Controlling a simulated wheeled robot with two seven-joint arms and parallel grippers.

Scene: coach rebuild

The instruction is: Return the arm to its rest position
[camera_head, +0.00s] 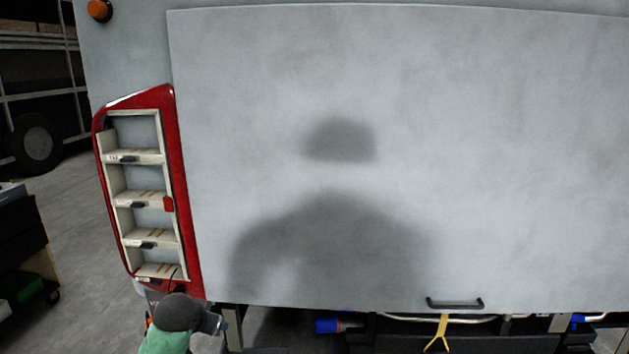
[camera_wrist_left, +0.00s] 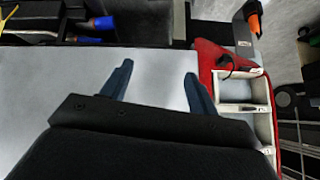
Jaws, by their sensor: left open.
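My left gripper (camera_head: 214,323) shows at the bottom left of the head view, low by the lower left corner of the large grey panel (camera_head: 400,120). In the left wrist view its two fingers (camera_wrist_left: 158,70) stand apart with nothing between them, with the pale panel (camera_wrist_left: 155,88) behind them. The red light housing (camera_head: 183,220) is just above the gripper in the head view. It also shows to the right of the fingers in the left wrist view (camera_wrist_left: 207,62). My right gripper is not in view.
The housing holds a pale frame with several empty compartments (camera_head: 140,180). A black handle (camera_head: 454,304) sits at the panel's lower edge. Below are a blue-ended part (camera_head: 327,325) and a yellow strap (camera_head: 438,335). A dark cart (camera_head: 22,245) stands at left, with clear floor (camera_head: 85,240) beside it.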

